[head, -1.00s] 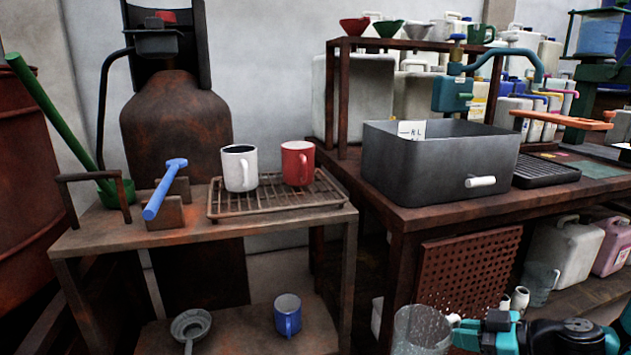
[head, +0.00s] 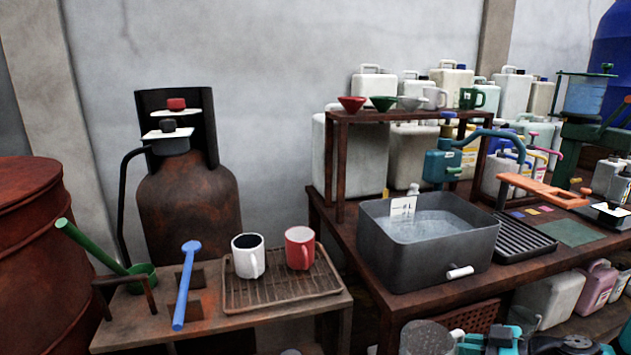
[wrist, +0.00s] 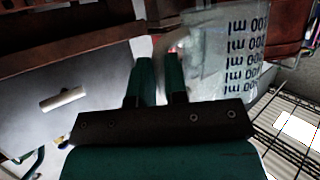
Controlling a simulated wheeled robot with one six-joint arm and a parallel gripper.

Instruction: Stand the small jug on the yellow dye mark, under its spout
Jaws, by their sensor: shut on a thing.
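My gripper (head: 462,338) is low at the bottom edge of the head view, beside a clear jug (head: 425,341). In the wrist view my gripper (wrist: 160,68) is shut at the jug (wrist: 225,45), which carries dark ml markings; the exact grip, probably on its handle, is hard to see. The jug is in front of the table, below its top. The coloured spouts stand behind, partly hidden by the orange lever, and the yellow spout is hard to single out.
A grey vat of liquid (head: 428,262) with a white front tap (head: 460,272) stands on the table near the jug. A black drain rack (head: 524,238) and an orange lever (head: 540,188) flank the marks. A green mat (head: 570,233) lies to their right.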

